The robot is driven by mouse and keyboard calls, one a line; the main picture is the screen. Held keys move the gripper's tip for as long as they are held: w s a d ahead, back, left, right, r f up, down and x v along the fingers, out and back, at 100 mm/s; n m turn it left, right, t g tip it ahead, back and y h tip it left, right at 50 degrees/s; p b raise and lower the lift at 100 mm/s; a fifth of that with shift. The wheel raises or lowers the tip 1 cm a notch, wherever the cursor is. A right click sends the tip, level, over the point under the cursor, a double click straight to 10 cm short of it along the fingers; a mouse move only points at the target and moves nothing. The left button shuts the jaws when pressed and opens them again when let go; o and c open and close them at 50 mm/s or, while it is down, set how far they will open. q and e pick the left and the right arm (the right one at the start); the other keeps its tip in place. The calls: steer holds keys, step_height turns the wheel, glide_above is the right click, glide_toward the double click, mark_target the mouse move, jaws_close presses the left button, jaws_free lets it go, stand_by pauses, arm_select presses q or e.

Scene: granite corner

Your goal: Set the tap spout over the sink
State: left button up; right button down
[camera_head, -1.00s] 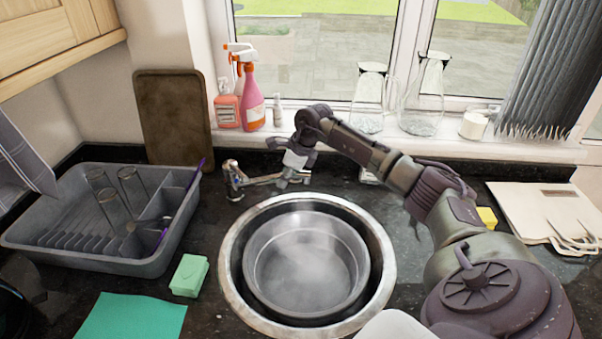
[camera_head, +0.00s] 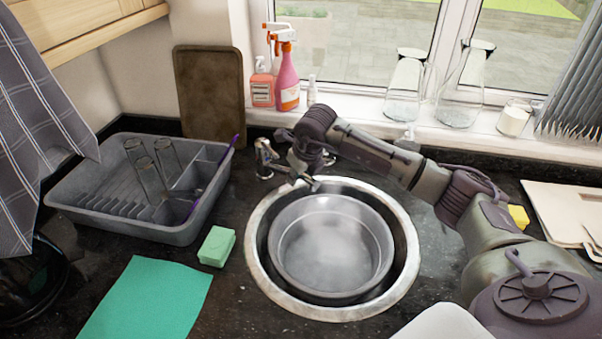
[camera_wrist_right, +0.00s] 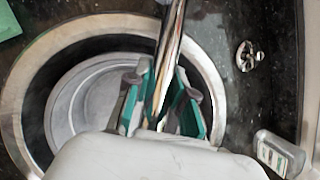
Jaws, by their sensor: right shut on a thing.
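The metal tap (camera_head: 263,158) stands on the dark counter behind the sink's left rear edge. Its spout (camera_wrist_right: 172,40) runs between the green-padded fingers of my right gripper (camera_wrist_right: 163,92), which is shut on it. In the head view, my right gripper (camera_head: 303,170) partly hides the spout. The spout points right and forward, with its end at about the rear rim of the round steel sink (camera_head: 251,245). A round grey pan (camera_head: 330,250) sits in the sink. My left gripper is not in view.
A grey dish rack (camera_head: 120,225) with glasses stands left. A green sponge (camera_head: 217,246) and teal cloth (camera_head: 150,300) lie left of the sink. A small bottle (camera_wrist_right: 280,153) is near my right gripper.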

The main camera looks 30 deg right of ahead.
stand_by(0.3)
steer(key=c, duration=1)
jaws_free()
steer(key=shift+o, duration=0.2)
steer(key=shift+r, duration=0.15)
steer(key=v, duration=1.1)
steer(key=shift+s+r, duration=0.2)
steer(key=shift+r, duration=0.15)
